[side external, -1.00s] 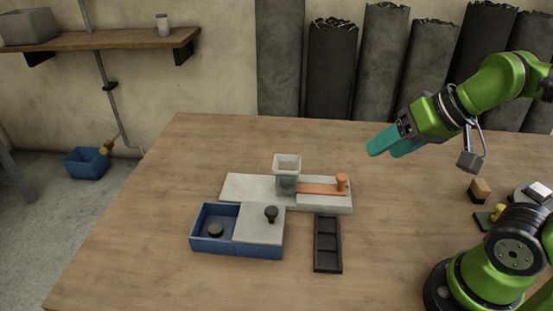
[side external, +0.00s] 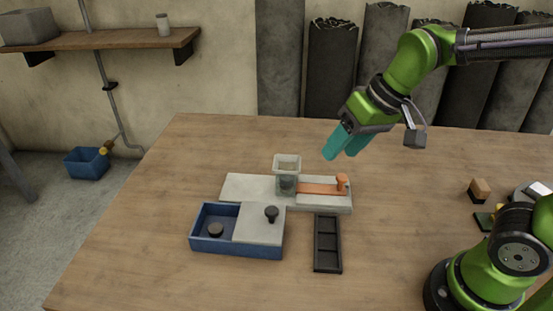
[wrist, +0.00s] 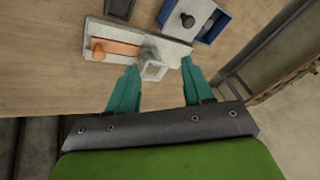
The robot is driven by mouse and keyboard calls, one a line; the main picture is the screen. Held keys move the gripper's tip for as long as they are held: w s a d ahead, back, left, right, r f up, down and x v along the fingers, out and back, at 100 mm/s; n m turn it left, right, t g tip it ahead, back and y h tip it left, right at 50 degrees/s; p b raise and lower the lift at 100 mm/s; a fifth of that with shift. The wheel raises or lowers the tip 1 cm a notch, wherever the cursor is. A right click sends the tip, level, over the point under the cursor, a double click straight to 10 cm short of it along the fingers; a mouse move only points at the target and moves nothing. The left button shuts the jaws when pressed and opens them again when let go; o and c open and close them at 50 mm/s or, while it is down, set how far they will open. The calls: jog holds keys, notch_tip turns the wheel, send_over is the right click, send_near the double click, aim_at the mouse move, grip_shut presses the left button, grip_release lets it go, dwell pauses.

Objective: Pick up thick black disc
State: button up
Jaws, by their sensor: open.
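The thick black disc (side external: 215,230) lies in the open left part of the blue box (side external: 208,246) in the side view. A grey lid with a black knob (side external: 271,214) covers the right part of that box. My gripper (side external: 343,148) is open and empty, in the air above the table, to the upper right of the box. In the wrist view the teal fingers of my gripper (wrist: 157,88) are spread apart.
A pale base (side external: 240,186) behind the box carries a clear square hopper (side external: 287,173) and an orange slider with a knob (side external: 320,188). A black slotted tray (side external: 327,243) lies right of the box. Small blocks (side external: 479,189) sit at the far right. The table's left side is clear.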

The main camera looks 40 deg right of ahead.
jog(key=w+a+f+n+g, duration=0.3)
jog(key=w+a+n, duration=0.1)
jog(key=w+a, duration=0.6)
jog(key=n+g+h, duration=0.1)
jog(key=n+h, duration=0.1)
jog(key=n, duration=0.1)
send_over(215, 228)
notch_tip(215, 228, down, 14)
jog(key=shift+s+a+r, duration=0.1)
jog(key=shift+f, duration=2.8)
jog(key=c, duration=0.8)
notch_tip(215, 228, up, 10)
